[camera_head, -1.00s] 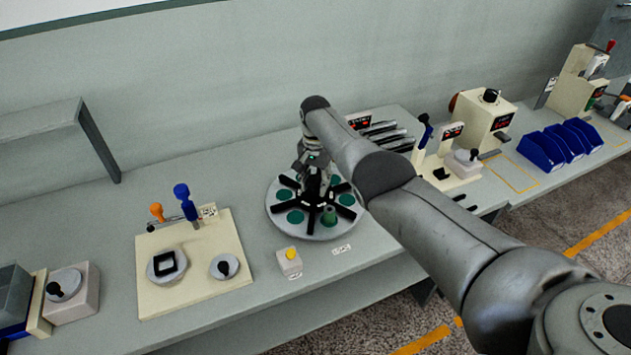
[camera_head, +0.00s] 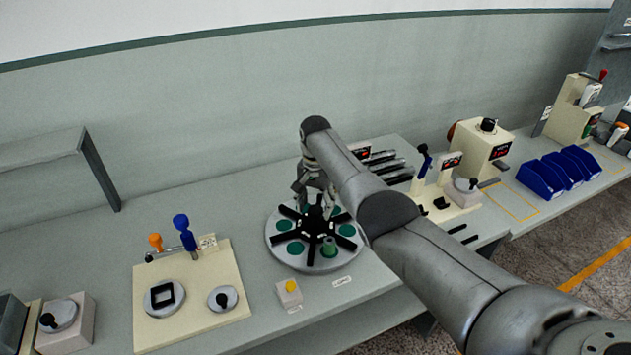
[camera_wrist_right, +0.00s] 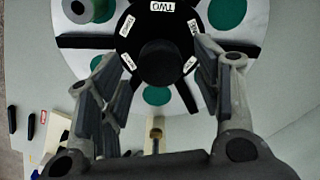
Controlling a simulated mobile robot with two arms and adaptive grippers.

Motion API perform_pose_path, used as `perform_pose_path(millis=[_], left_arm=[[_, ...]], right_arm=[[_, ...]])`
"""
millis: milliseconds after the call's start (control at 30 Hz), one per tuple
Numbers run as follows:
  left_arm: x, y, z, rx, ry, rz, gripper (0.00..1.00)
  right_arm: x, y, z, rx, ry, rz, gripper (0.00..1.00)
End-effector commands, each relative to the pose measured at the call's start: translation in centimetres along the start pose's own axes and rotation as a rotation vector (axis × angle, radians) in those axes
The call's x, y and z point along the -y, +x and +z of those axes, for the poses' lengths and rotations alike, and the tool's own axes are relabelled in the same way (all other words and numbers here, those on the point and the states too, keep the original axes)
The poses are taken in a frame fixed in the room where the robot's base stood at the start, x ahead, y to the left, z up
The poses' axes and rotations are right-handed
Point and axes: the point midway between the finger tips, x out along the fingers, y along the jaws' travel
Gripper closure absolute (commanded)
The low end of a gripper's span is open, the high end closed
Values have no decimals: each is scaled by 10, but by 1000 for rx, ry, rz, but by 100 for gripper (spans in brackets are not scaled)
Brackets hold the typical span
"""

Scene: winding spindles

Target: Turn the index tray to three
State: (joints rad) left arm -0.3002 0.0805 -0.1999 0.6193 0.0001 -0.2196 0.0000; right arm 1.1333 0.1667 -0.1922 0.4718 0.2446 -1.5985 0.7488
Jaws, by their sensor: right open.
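The index tray (camera_head: 276,243) is a round grey disc with black spokes and green round pads. The tray's black centre hub (camera_wrist_right: 130,42) has a raised knob and several white labels; "TWO" reads at the top in the wrist view. My right gripper (camera_head: 317,190) is above the hub, toward its far side. In the wrist view its fingers (camera_wrist_right: 158,65) are spread, with the knob between them in the picture and nothing held. My left gripper is not in view.
A small box with a yellow button (camera_head: 289,288) stands in front of the tray. A cream board (camera_head: 190,320) with blue and orange handles is at left. Dark rods (camera_head: 385,165), a cream lever device (camera_head: 455,195) and blue bins (camera_head: 540,180) stand to the right.

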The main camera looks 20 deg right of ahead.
Motion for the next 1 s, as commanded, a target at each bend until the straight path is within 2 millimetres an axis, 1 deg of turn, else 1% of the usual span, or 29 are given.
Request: perform_pose_path(millis=[33,200,300,400,500,600,1000], left_arm=[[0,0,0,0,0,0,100],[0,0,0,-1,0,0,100],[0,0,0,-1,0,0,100],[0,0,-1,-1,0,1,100],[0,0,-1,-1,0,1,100],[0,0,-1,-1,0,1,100],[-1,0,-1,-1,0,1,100]], right_arm=[[2,-15,-2,-7,0,-7,41],[1,-52,-2,-5,1,-5,41],[1,-70,-2,-6,2,-5,41],[0,-81,-2,-4,2,-3,41],[0,-88,-2,-4,2,-2,41],[0,-90,-1,-3,2,-2,41],[0,-90,-1,-3,1,-2,41]])
